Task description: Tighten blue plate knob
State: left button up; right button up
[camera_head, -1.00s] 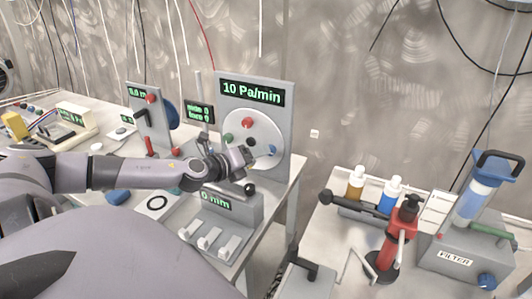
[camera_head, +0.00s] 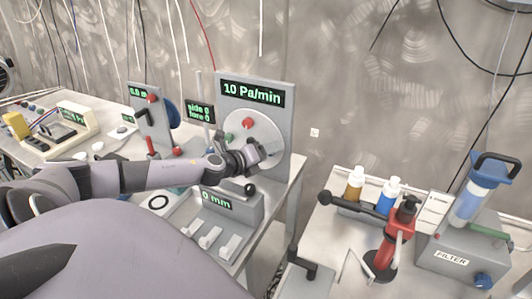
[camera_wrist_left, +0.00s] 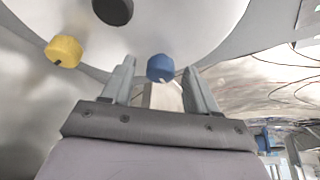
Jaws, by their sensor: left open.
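The round pale plate (camera_head: 267,124) stands upright on a grey panel under a display reading 10 Pa/min. A red knob (camera_head: 247,122) and a green knob (camera_head: 229,137) show on it. The blue plate knob (camera_wrist_left: 160,68) shows in the left wrist view, with a yellow knob (camera_wrist_left: 63,51) and a black centre knob (camera_wrist_left: 113,10). My left gripper (camera_head: 262,152) is open in front of the plate's lower part, hiding the blue knob in the head view. In the wrist view the blue knob appears between the fingertips; contact cannot be told. My right gripper is not in view.
A box reading 0 mm (camera_head: 228,205) stands below my left wrist. A panel with a red-knobbed lever (camera_head: 152,98) stands left. Beyond a gap, the right table holds bottles (camera_head: 388,192), a red pump-like device (camera_head: 397,240) and a filter unit (camera_head: 462,256).

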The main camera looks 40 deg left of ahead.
pick_arm(q)
jog(key=c, duration=1)
jog(key=shift+c, duration=0.2)
jog(key=shift+w+d+m+g+y, duration=0.15)
jog(key=shift+m+g+y, duration=0.3)
jog(key=shift+m+y, duration=1.05)
jog(key=shift+s+d+m+g+y, duration=0.1)
jog(key=shift+m+g+y, duration=0.55)
jog(key=shift+m, duration=1.5)
jog(key=shift+w+d+m+g+y, duration=0.15)
jog(key=shift+m+g+y, duration=0.15)
jog(key=shift+m+y, duration=1.25)
jog(key=shift+s+m, duration=0.1)
jog(key=shift+m, duration=0.3)
